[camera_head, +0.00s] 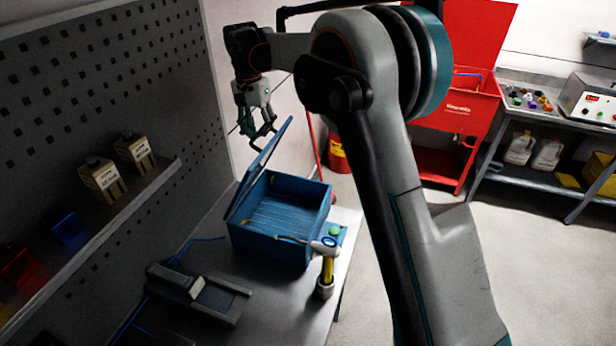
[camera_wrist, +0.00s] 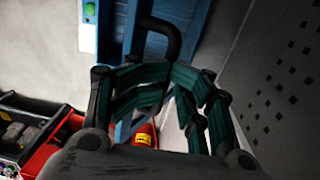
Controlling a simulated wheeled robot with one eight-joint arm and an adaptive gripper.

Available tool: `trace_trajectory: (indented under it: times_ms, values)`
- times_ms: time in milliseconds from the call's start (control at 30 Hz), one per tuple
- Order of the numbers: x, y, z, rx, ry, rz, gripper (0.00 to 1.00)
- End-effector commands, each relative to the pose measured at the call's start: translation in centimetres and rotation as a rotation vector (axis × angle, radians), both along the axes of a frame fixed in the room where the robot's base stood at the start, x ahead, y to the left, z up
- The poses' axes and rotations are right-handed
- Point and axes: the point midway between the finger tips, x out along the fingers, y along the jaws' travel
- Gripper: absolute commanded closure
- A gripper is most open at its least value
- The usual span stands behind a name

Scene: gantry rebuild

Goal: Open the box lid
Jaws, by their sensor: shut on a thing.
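A blue box (camera_head: 275,225) stands on the workbench with its inside showing. Its lid (camera_head: 258,165) is raised on the left side and tilted up past the box opening. The exact contact is hidden.
A yellow-handled tool (camera_head: 327,265) stands in a holder at the box's front right corner, beside a green button (camera_head: 334,230). A dark device (camera_head: 200,293) lies on the bench (camera_head: 260,305). A pegboard with a shelf (camera_head: 110,215) bounds the left. A red cabinet (camera_head: 455,105) stands behind.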

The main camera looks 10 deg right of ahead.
Motion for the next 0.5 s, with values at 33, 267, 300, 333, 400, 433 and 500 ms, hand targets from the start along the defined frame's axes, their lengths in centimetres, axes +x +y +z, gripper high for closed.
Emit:
trace_trajectory:
  times_ms: [33, 267, 300, 333, 400, 433, 500]
  values:
    - [-0.5, -0.8, -0.6, 0.0, -0.002, -0.003, 0.7]
    - [-2.6, -3.9, -2.3, 0.0, -0.002, -0.002, 0.7]
    - [-3.0, -4.5, -2.6, 0.0, -0.001, -0.002, 0.7]
    - [-3.2, -4.9, -2.9, 0.0, -0.001, -0.002, 0.7]
    - [-3.8, -5.7, -3.6, 0.0, -0.003, -0.002, 0.7]
    - [-4.0, -6.1, -3.9, 0.0, -0.003, -0.002, 0.7]
    - [-4.6, -6.9, -4.7, 0.001, -0.002, -0.002, 0.7]
